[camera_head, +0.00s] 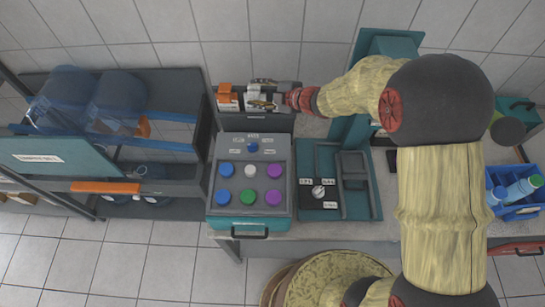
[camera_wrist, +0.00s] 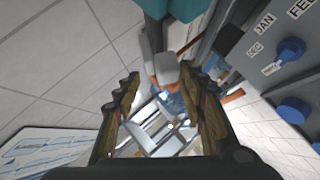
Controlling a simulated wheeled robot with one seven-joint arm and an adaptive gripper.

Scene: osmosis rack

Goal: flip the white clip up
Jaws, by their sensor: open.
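My gripper (camera_head: 264,103) reaches in from the right and partly covers the white clip. In the wrist view, my gripper (camera_wrist: 163,97) is open, its two brown fingers apart. A pale block (camera_wrist: 165,70), likely the white clip, shows just beyond and above the gap between the fingertips. I cannot tell whether a finger touches it.
The grey panel (camera_head: 219,150) has blue, white, purple and green knobs. A black plate with a dial (camera_head: 319,192) and grey frame lies to its right. A shelf with blue jugs (camera_head: 118,95) stands at left. A blue bin (camera_head: 520,210) of bottles is at right.

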